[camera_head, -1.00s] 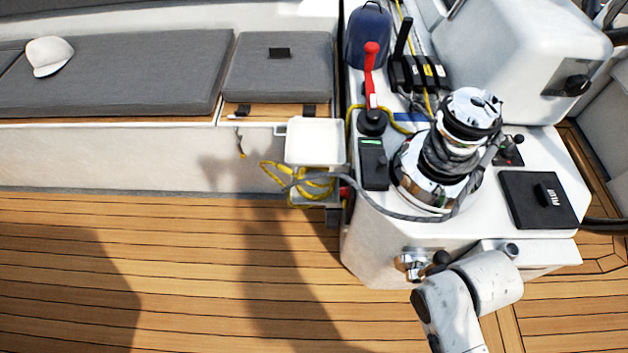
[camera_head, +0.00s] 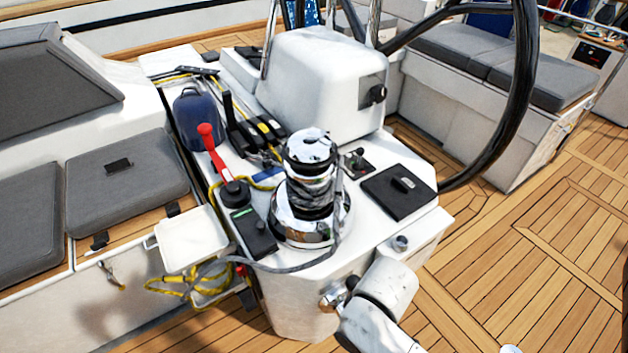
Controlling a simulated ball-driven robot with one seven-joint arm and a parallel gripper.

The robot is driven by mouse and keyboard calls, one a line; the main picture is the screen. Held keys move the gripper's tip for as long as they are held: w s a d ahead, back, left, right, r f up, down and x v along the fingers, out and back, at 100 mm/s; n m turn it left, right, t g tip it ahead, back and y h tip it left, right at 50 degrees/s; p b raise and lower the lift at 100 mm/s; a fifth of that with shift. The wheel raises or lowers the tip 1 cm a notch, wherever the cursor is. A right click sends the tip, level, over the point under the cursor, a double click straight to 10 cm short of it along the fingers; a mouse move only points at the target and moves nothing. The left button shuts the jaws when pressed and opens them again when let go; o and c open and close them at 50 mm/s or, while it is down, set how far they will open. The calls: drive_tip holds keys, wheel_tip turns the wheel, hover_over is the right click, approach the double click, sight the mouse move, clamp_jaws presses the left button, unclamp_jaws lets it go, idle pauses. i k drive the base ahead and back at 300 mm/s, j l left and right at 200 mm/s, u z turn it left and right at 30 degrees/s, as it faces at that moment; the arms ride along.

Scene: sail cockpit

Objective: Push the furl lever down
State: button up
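Several levers show on the white console, and no readable label tells me which is the furl lever. A small black-knobbed lever (camera_head: 358,156) stands on a little plate behind the chrome winch. A red-handled lever (camera_head: 211,147) and an upright black lever (camera_head: 228,106) stand on the left. My white arm shows at the bottom, in front of the console. My gripper is not in view.
The chrome winch (camera_head: 309,235) with grey rope stands mid-console, a black box with a green display (camera_head: 254,233) beside it. A white tray (camera_head: 192,238) and yellow rope (camera_head: 180,287) are at left. The black steering wheel (camera_head: 527,65) rises at right. Teak deck (camera_head: 520,260) is open at right.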

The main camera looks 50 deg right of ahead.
sight(226, 96)
drive_tip(key=i+j, duration=0.95)
drive_tip(key=i, duration=0.15)
drive_tip(key=i+j, duration=1)
drive_tip(key=i, duration=0.15)
drive_tip(key=z, duration=1.35)
